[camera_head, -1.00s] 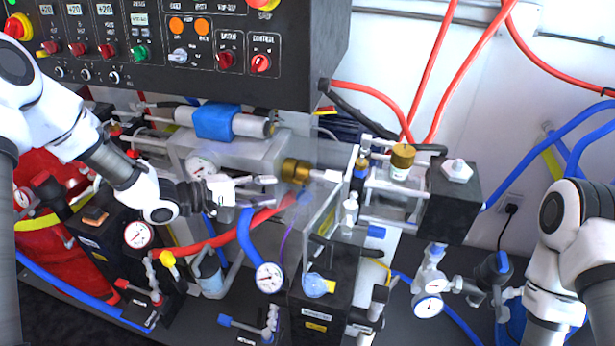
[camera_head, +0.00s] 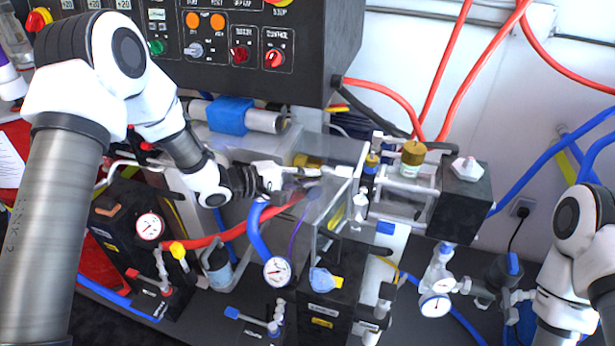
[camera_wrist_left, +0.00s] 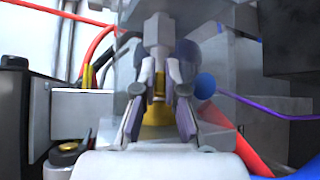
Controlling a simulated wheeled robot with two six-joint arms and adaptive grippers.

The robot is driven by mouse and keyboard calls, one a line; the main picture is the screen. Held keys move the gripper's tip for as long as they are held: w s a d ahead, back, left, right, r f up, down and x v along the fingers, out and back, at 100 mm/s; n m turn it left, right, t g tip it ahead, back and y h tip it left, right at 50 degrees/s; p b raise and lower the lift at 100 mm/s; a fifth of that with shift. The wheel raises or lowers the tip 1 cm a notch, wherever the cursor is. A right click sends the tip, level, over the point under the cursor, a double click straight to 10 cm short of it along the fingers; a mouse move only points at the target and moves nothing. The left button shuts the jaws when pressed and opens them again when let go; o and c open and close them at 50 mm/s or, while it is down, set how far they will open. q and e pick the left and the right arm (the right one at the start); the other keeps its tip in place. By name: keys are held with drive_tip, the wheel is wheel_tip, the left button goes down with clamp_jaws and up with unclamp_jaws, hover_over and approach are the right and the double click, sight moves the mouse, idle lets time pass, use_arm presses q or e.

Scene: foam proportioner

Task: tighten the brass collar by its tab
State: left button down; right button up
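The brass collar (camera_head: 308,161) sits on the grey cylinder assembly behind a clear panel, left of the picture's centre right. In the left wrist view brass (camera_wrist_left: 158,117) shows between my fingers, and a pale grey tab-like piece (camera_wrist_left: 157,35) stands just beyond the fingertips. My left gripper (camera_head: 312,177) reaches in from the left and is at the collar, partly covering it. Its fingers (camera_wrist_left: 160,72) stand apart with a narrow gap around the piece; firm contact cannot be made out. My right arm shows at the right edge, its gripper out of view.
The black control panel (camera_head: 240,50) hangs above the work area. The clear panel (camera_head: 335,215) stands close to my left gripper. A blue hose (camera_head: 257,232), a red hose (camera_head: 235,232) and a gauge (camera_head: 277,271) lie below it. A second brass cap (camera_head: 412,152) is to the right.

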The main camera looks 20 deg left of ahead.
use_arm(q)
drive_tip(key=shift+f, duration=0.1)
drive_tip(key=shift+s+f+m+t+h+b, duration=0.15)
drive_tip(key=shift+f+m+t+h+b, duration=0.15)
drive_tip(key=shift+f+m+t+b, duration=0.6)
wheel_tip(320, 180, down, 2)
drive_tip(key=m+t+h+b, duration=0.1)
drive_tip(key=b, duration=0.3)
drive_tip(key=m+h+b, duration=0.1)
drive_tip(key=m+b, duration=0.1)
drive_tip(key=b, duration=0.1)
drive_tip(key=shift+f+t+h+b, duration=0.25)
drive_tip(key=shift+t+h+b, duration=0.15)
drive_tip(key=shift+f+m+t+h+b, duration=0.1)
drive_tip(key=shift+m+t+h+b, duration=0.2)
drive_tip(key=shift+m+h+b, duration=0.45)
drive_tip(key=c, duration=1.2)
unclamp_jaws()
drive_tip(key=shift+c, duration=0.2)
